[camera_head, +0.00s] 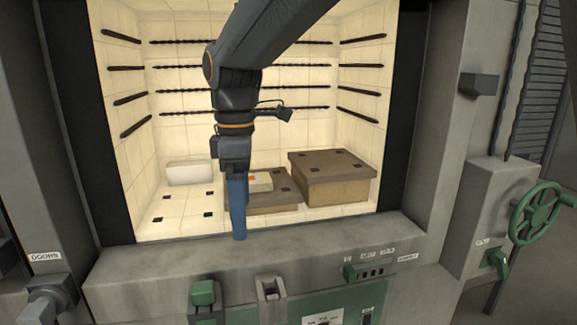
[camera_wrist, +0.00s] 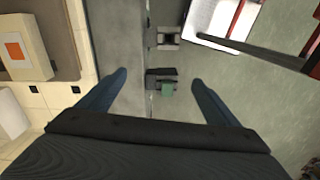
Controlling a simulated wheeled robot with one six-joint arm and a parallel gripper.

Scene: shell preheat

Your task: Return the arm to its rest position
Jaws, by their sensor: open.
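My gripper (camera_head: 238,208) hangs pointing down at the front opening of the furnace chamber (camera_head: 175,105), just above and in front of its sill. In the wrist view my gripper (camera_wrist: 160,82) has its two blue fingers spread apart with nothing between them. My arm comes down from the top of the head view. Inside the chamber, a low brown block (camera_head: 275,204) and a taller one (camera_head: 332,182) stand on the floor. A pale block with an orange mark (camera_head: 260,182) lies on the low brown one, partly hidden by my gripper; it also shows in the wrist view (camera_wrist: 22,50).
A white block (camera_head: 190,172) sits at the chamber's back left. A green handwheel (camera_head: 540,208) stands at the right. Dark heating rods line the walls.

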